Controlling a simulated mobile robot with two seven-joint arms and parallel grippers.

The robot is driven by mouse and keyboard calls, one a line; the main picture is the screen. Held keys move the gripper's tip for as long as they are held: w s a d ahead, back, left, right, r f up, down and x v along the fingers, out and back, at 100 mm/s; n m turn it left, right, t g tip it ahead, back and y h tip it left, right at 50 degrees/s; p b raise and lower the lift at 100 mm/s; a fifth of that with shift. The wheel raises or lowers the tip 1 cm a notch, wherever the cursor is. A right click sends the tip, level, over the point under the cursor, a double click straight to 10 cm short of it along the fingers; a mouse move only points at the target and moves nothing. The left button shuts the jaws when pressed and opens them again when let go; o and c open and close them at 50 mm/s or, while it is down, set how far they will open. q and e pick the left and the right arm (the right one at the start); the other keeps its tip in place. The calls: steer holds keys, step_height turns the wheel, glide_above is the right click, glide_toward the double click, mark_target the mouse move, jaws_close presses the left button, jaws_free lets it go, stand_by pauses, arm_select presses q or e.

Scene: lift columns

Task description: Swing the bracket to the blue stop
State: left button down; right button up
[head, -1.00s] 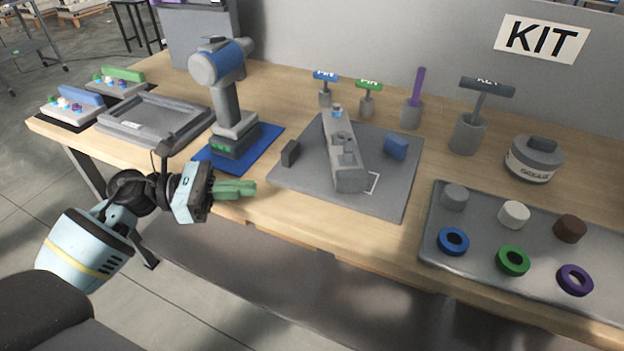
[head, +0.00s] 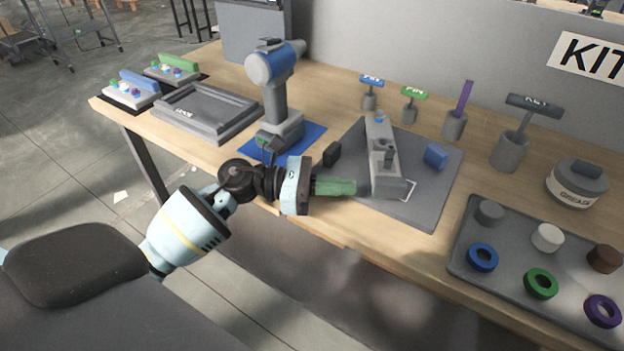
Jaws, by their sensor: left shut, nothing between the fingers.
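The grey bracket (head: 382,158) is a long arm lying on a grey plate (head: 420,203), running from back to front. The blue stop (head: 435,156) is a small block on the plate to the right of the bracket, with a gap between them. A dark block (head: 332,153) sits on the plate's left side. My left gripper (head: 352,187) has green fingers, shut and empty, pointing right at the left side of the bracket's front end. It is close to the bracket; I cannot tell whether they touch. My right gripper is not in view.
A blue-and-grey power drill (head: 274,85) stands on a blue mat (head: 312,137) behind my left gripper. A tray (head: 470,230) with pegs and coloured rings lies right. Tool holders and a grease tub (head: 577,184) stand behind. An empty grey tray (head: 207,111) is left.

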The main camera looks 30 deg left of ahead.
mark_target(404, 191)
arm_select(q)
steer(key=shift+x, duration=1.1)
steer(key=shift+w+d+p, duration=0.2)
steer(key=shift+d+p, duration=0.15)
steer(key=shift+d, duration=0.1)
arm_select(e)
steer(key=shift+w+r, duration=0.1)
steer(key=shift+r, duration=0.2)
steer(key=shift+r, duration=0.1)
